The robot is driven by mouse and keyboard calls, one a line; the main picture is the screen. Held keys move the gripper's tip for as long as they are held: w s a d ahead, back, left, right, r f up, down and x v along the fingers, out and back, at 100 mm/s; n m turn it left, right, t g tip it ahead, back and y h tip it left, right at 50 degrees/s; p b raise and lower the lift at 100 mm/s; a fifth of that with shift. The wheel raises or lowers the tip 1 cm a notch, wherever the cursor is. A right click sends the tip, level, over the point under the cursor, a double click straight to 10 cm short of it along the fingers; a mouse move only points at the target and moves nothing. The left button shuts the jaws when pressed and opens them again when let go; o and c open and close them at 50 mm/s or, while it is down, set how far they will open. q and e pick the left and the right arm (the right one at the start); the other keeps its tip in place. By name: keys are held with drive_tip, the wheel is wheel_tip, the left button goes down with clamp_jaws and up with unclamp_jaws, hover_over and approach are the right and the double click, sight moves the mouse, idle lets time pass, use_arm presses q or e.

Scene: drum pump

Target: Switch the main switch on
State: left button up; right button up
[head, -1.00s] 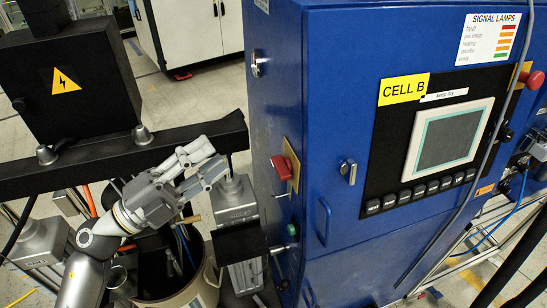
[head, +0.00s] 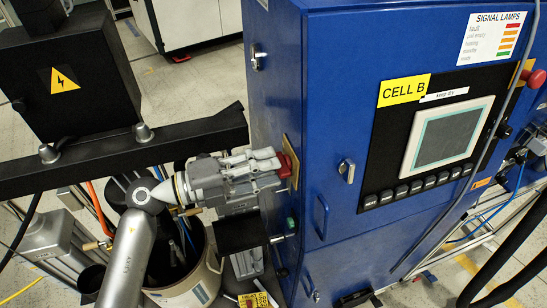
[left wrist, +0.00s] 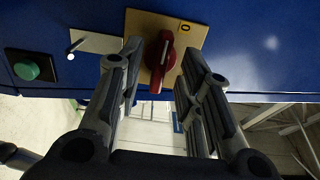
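The main switch is a red rotary knob (head: 289,165) on a yellowish plate (head: 292,146) on the side of the blue cabinet. In the left wrist view the knob (left wrist: 161,62) stands nearly upright, slightly tilted, and a "0" mark shows on the plate to its right. My left gripper (head: 277,166) is open, with its fingertips at the knob. In the left wrist view one finger is on each side of the knob, with gaps visible. I cannot tell whether the fingers reach past its front. My right gripper is not in view.
A green button (head: 291,224) sits below the switch and also shows in the left wrist view (left wrist: 34,67). A black box with a warning sign (head: 64,80) and a black beam (head: 190,143) stand left. A drum (head: 207,281) is below my arm. A red button (head: 536,79) is far right.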

use_arm(q)
drive_tip(key=shift+x, duration=1)
clamp_jaws()
drive_tip(key=shift+f, duration=0.1)
